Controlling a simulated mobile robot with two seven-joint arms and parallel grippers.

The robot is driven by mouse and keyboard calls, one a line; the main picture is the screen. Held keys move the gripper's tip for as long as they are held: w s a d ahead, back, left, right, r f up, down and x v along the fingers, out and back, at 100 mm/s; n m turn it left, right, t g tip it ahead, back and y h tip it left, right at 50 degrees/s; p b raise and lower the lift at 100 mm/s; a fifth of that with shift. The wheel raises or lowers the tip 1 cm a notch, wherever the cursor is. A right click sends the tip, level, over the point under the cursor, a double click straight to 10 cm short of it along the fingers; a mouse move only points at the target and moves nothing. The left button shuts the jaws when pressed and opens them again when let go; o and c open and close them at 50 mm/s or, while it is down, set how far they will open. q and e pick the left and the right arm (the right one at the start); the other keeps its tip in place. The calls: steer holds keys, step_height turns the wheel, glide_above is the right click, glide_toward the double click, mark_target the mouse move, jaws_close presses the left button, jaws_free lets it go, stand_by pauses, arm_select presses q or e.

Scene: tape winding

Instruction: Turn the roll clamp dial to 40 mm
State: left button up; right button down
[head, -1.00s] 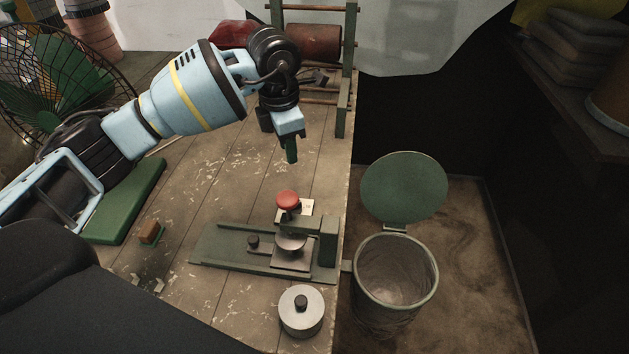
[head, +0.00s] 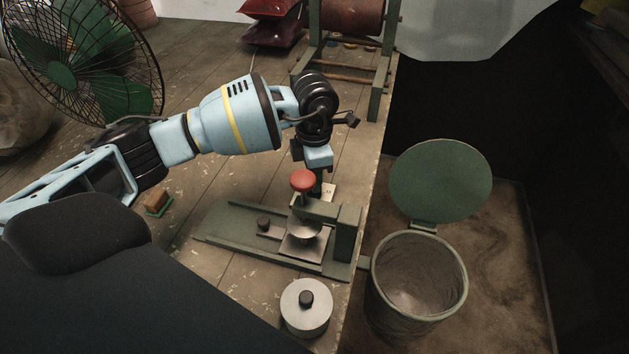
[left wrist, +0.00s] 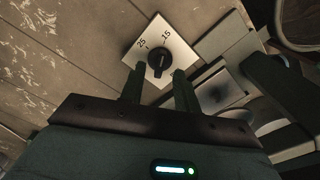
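The roll clamp dial is a black knob (left wrist: 157,64) on a white plate (left wrist: 172,47) in the left wrist view. The numbers 25 and 15 can be read on the plate; any other marks are hidden or out of sight. In the head view the plate (head: 329,190) shows only in part behind the red knob (head: 303,181) of the green clamp device (head: 345,240). My left gripper (left wrist: 158,72) is open, its two fingers on either side of the black knob. Whether they touch it I cannot tell. My right gripper is not in view.
A metal canister (head: 306,310) stands in front of the device. A bin (head: 418,285) with its green lid (head: 440,180) raised stands off the table's right edge. A brown block (head: 157,201) lies left of the device. A fan (head: 80,60) stands at back left.

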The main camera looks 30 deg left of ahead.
arm_select(q)
steer(key=shift+f, duration=1.3)
steer(key=shift+c, duration=0.4)
jaws_close()
